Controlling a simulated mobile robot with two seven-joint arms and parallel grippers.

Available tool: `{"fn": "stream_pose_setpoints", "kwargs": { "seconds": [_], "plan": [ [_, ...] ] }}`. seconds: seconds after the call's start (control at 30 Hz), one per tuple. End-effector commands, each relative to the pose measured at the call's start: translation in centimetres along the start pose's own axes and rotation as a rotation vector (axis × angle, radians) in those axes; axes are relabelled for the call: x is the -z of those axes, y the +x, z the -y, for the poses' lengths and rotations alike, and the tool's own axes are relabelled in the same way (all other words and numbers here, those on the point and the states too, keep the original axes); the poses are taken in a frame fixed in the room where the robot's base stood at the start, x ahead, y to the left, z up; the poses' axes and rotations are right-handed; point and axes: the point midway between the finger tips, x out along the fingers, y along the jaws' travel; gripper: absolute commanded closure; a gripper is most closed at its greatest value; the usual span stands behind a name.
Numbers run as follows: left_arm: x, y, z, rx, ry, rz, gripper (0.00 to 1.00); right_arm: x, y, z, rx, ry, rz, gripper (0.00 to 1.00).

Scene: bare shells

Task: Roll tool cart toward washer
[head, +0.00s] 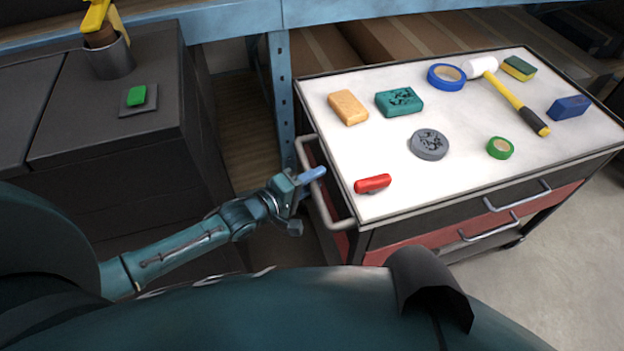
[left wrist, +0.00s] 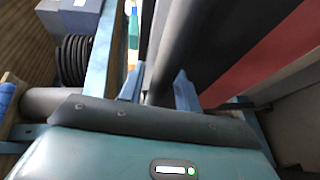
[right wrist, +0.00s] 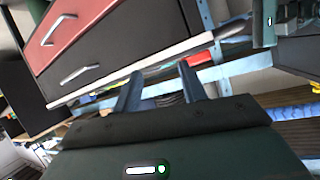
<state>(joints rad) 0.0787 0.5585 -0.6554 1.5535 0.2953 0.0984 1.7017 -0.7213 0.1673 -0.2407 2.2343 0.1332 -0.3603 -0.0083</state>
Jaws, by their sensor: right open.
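The tool cart (head: 452,180) has a white top, dark and red drawers and a grey tube handle (head: 326,205) on its left end. My left gripper (head: 312,175) is at this handle, with a blue finger across the bar. In the left wrist view a dark bar fills the space between the fingers (left wrist: 157,88), so it looks shut on the handle. A dark box-like unit (head: 100,160) stands at the left and may be the washer. My right gripper (right wrist: 160,85) is open and empty, with the cart's drawers (right wrist: 95,55) beyond it.
On the cart top lie a hammer (head: 515,97), blue tape (head: 446,76), green tape (head: 500,148), a red-handled tool (head: 373,183) and several blocks. A blue rack post (head: 280,90) stands between unit and cart. Clear floor (head: 585,240) shows at right.

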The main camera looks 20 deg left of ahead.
Motion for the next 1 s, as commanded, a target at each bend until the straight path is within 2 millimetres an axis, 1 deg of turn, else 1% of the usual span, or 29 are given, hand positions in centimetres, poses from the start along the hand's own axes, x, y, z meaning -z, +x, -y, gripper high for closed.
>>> {"fn": "stream_pose_setpoints", "kwargs": {
  "seconds": [0.03,0.4,0.67,0.77,0.87,1.0],
  "plan": [
    [0.0,0.0,0.0,0.000,0.000,0.000,0.71,0.0,0.0,0.0,0.000,0.000,0.001,0.58],
    [0.0,0.0,0.0,0.000,0.000,0.000,1.00,-0.1,0.0,0.0,0.000,0.000,0.002,0.58],
    [0.0,0.0,0.0,0.000,0.000,0.000,1.00,-0.1,0.0,0.0,0.000,0.000,0.002,0.58],
    [0.1,-0.3,0.0,0.001,0.001,0.000,1.00,0.1,-0.1,0.0,0.001,0.001,0.003,0.58],
    [0.6,-1.5,0.3,0.004,0.003,0.000,1.00,0.3,-0.2,0.2,0.003,0.005,0.010,0.58],
    [1.5,-3.6,0.7,0.007,0.003,-0.001,1.00,0.1,-0.1,0.4,0.009,0.011,0.037,0.58]
  ]
}}
